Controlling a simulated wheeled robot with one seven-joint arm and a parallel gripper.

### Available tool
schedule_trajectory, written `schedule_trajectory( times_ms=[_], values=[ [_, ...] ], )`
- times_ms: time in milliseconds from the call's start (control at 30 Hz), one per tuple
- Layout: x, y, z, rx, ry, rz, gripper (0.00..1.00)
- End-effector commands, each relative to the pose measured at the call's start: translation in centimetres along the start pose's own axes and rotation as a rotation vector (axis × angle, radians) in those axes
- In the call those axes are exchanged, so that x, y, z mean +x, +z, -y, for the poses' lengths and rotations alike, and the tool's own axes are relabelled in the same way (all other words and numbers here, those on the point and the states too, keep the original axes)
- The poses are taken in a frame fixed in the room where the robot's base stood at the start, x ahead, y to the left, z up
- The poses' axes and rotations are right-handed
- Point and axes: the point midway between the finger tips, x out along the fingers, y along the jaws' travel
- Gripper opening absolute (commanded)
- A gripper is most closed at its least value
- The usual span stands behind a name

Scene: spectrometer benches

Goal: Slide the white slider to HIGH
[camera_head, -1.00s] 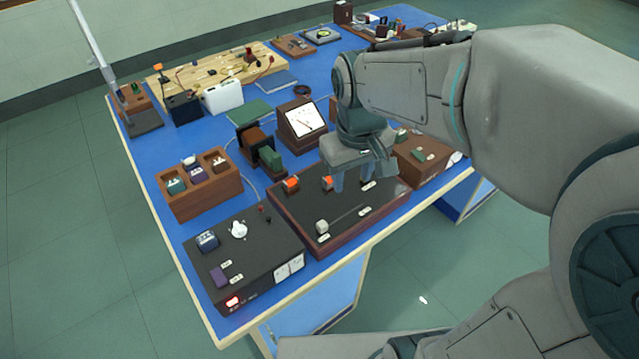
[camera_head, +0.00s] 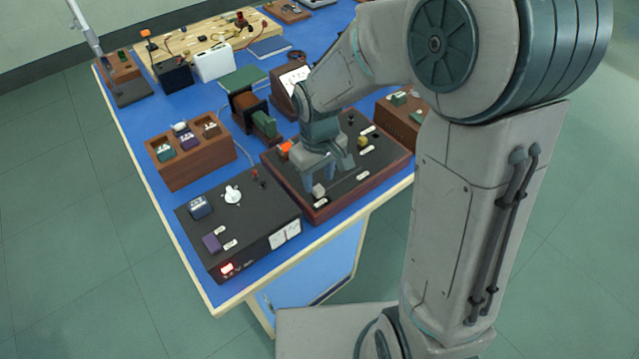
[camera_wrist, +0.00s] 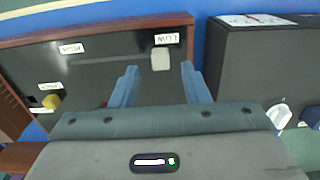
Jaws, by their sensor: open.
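The white slider (camera_head: 318,190) is a small pale block at the front-left end of the dark, wood-framed panel (camera_head: 388,158). In the wrist view the slider (camera_wrist: 160,59) sits beside the LOW label (camera_wrist: 166,38). The HIGH label (camera_wrist: 71,48) is to its left, along the same panel edge. My gripper (camera_head: 320,181) is low over the panel near the slider. In the wrist view my gripper (camera_wrist: 160,70) is open, with one finger to each side of the slider and the slider just ahead of the tips. Contact cannot be told.
A yellow knob (camera_wrist: 50,101) stands on the panel, left in the wrist view. An orange part (camera_head: 284,149) is behind my gripper. A black instrument box (camera_head: 262,215) adjoins the panel on the left. A wooden box with switches (camera_head: 193,158) is farther back.

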Motion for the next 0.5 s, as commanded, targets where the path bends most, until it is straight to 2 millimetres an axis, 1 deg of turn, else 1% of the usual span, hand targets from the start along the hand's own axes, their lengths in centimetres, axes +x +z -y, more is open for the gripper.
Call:
schedule_trajectory(
  times_ms=[33, 100, 200, 333, 500],
  values=[
    [1.0, 0.1, 0.1, -0.001, -0.002, 0.003, 0.42],
    [1.9, 0.0, 0.1, -0.001, -0.001, 0.003, 0.42],
    [2.8, 0.0, 0.1, -0.002, 0.000, 0.001, 0.42],
    [3.3, 0.0, 0.1, -0.002, 0.000, 0.001, 0.42],
    [3.4, 0.0, 0.1, -0.001, 0.000, 0.000, 0.42]
  ],
)
